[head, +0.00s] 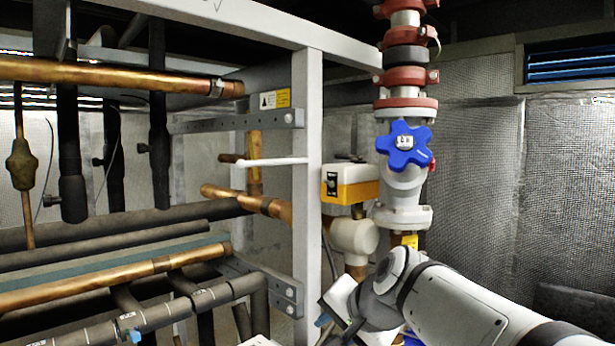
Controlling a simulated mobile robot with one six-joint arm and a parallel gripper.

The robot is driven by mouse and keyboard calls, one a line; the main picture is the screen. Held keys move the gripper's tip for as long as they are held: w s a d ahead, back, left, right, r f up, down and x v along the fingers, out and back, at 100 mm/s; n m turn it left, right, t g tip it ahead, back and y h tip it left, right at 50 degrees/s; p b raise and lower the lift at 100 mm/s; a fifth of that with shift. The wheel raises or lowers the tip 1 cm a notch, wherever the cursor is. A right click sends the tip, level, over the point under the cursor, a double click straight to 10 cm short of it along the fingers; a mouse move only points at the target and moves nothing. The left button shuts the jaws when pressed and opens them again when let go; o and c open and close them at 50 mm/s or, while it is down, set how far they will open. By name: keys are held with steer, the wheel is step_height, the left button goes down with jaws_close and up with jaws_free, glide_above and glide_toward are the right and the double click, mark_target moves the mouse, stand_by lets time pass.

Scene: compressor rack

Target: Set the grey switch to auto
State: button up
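A yellow box with a white top (350,184) is mounted right of the white rack post. A small dark grey switch (331,185) shows on its left-hand face; its setting is too small to read. My arm comes in from the lower right. My gripper (326,318) is at the bottom centre, below the yellow box and apart from it. Its fingers are mostly hidden by the wrist and the frame edge, so I cannot tell whether they are open or shut.
A white valve with a blue handwheel (404,143) stands on the vertical pipe right of the box. A white rounded fitting (354,236) sits below the box. The white rack post (307,180) and copper pipes (120,73) fill the left.

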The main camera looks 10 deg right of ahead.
steer(key=w+d+r+m+t+y, duration=0.15)
steer(key=w+r+m+t, duration=0.35)
steer(key=w+r, duration=0.6)
steer(key=m+t+p, duration=0.2)
steer(key=m, duration=0.4)
glide_toward(327, 181)
steer(key=shift+h, duration=0.35)
steer(key=x, duration=0.2)
steer(key=p+x, duration=0.1)
steer(key=x, duration=0.4)
steer(key=shift+s+a+r, duration=0.1)
steer(key=shift+a, duration=0.15)
steer(key=shift+w+a+p, duration=0.15)
steer(key=shift+w+p, duration=0.2)
steer(key=shift+w, duration=0.2)
steer(key=shift+c, duration=0.4)
